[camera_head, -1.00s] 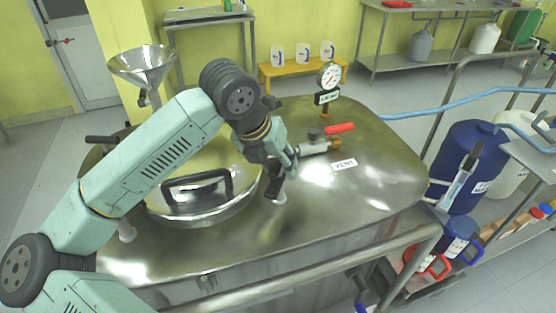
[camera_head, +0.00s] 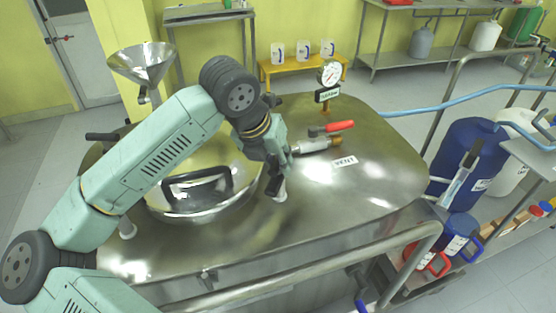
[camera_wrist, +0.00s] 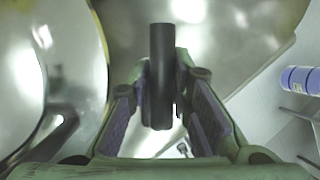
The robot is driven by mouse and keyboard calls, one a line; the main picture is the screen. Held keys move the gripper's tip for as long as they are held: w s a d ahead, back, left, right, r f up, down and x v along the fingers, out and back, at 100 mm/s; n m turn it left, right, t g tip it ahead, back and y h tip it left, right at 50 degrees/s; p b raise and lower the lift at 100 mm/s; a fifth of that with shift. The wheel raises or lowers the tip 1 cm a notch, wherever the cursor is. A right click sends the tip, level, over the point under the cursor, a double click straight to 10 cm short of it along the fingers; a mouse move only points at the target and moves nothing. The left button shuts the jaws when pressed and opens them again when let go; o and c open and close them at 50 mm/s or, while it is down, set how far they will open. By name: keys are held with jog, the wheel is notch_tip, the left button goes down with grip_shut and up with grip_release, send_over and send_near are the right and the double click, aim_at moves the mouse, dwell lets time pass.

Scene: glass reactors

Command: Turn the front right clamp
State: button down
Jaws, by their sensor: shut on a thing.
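The front right clamp has a black handle (camera_head: 274,184) on a pale post (camera_head: 280,196), at the right front edge of the round lid (camera_head: 215,211) on the steel reactor top. My gripper (camera_head: 274,173) reaches down over this clamp. In the wrist view the clamp's black handle (camera_wrist: 161,70) stands between the two fingers of my gripper (camera_wrist: 160,95), which are shut on it. The lower part of the clamp is mostly hidden there by the fingers and handle.
A valve with a red lever (camera_head: 340,126), a pressure gauge (camera_head: 330,74) and a VENT label (camera_head: 344,161) lie right of my gripper. A steel funnel (camera_head: 142,64) stands at the back left. Another clamp handle (camera_head: 102,137) is at the lid's left. A rail (camera_head: 300,270) runs along the front.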

jog(key=shift+d+f+m+b, duration=0.1)
jog(key=shift+m+b, duration=0.2)
jog(key=shift+b, duration=0.15)
jog(key=shift+m+g+h+b, duration=0.3)
jog(key=shift+m+b, duration=0.2)
jog(key=shift+b, duration=0.25)
jog(key=m+b, duration=0.2)
jog(key=shift+f+g+b, duration=0.1)
jog(key=shift+g+b, duration=0.2)
jog(key=shift+g, duration=0.1)
jog(key=m+g+b, duration=0.1)
jog(key=m, duration=0.1)
jog(key=m+g+h+b, duration=0.1)
jog(key=m, duration=0.2)
jog(key=shift+w+r, duration=0.1)
jog(key=shift+r, duration=0.1)
jog(key=m+g, duration=0.2)
jog(key=m, duration=0.3)
jog(key=shift+w+b, duration=0.1)
jog(key=shift+b, duration=0.25)
jog(key=m+g+y+p, duration=0.1)
jog(key=m, duration=0.2)
jog(key=shift+r+m, duration=0.1)
jog(key=shift+m, duration=0.3)
jog(key=shift+m+g, duration=0.3)
jog(key=shift+y+p, duration=0.3)
